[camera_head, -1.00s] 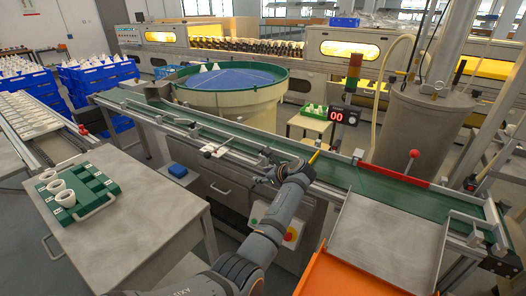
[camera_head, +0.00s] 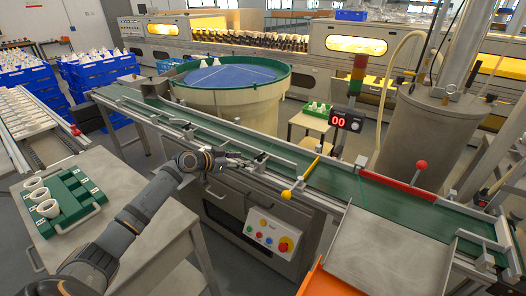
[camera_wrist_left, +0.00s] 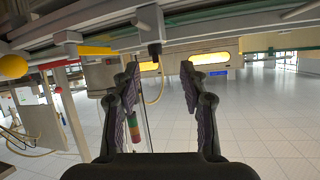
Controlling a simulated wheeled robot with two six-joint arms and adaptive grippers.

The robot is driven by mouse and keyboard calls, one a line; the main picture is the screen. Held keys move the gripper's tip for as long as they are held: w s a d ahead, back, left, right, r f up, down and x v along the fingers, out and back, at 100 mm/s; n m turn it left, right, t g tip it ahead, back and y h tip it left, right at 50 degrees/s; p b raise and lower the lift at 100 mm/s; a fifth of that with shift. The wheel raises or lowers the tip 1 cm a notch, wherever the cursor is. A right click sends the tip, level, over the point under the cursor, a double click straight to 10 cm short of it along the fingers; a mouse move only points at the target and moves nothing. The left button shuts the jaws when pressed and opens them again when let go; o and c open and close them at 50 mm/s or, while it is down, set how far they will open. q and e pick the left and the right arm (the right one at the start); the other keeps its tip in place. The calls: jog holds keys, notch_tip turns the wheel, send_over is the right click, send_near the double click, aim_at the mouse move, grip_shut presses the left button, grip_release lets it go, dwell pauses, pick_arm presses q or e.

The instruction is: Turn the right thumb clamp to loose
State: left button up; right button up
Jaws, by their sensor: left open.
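My left gripper (camera_head: 238,161) is open and empty, at the near rail of the green conveyor. In the left wrist view its two dark fingers (camera_wrist_left: 160,80) stand apart. A small clamp with a black knob (camera_wrist_left: 154,48) on a grey bracket is ahead of the fingers, between them in the picture and apart from both. In the head view a small dark clamp (camera_head: 259,157) sits on the rail just right of the fingertips. I cannot tell which way its knob is turned. The gripper partly covers the rail to the left. My right gripper is not in view.
A yellow-knobbed lever (camera_head: 286,195) stands right of the gripper, with a button panel (camera_head: 271,234) below. A red-knobbed lever (camera_head: 421,165) is farther right. The blue-topped round feeder (camera_head: 228,78) is behind the conveyor (camera_head: 330,180). A green cup tray (camera_head: 72,205) sits on the left table.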

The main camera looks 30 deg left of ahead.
aim_at(260, 154)
pick_arm(q)
jog(key=shift+n+h, duration=0.3)
jog(key=shift+n, duration=0.2)
jog(key=x, duration=0.3)
jog(key=r+x, duration=0.1)
jog(key=x, duration=0.5)
jog(key=shift+w+d+r, duration=0.2)
jog(key=shift+w+d, duration=0.3)
jog(key=shift+w, duration=0.1)
jog(key=shift+c, duration=0.4)
grip_shut()
jog(key=shift+r, duration=0.1)
jog(key=n+t+y+p, duration=0.1)
jog(key=n+y+p, duration=0.1)
jog(key=p, duration=0.4)
jog(key=shift+r+n+y, duration=0.2)
jog(key=shift+n+y, duration=0.1)
jog(key=shift+y, duration=0.2)
jog(key=shift+f+p, duration=0.15)
jog(key=shift+p, duration=0.25)
jog(key=shift+f, duration=0.2)
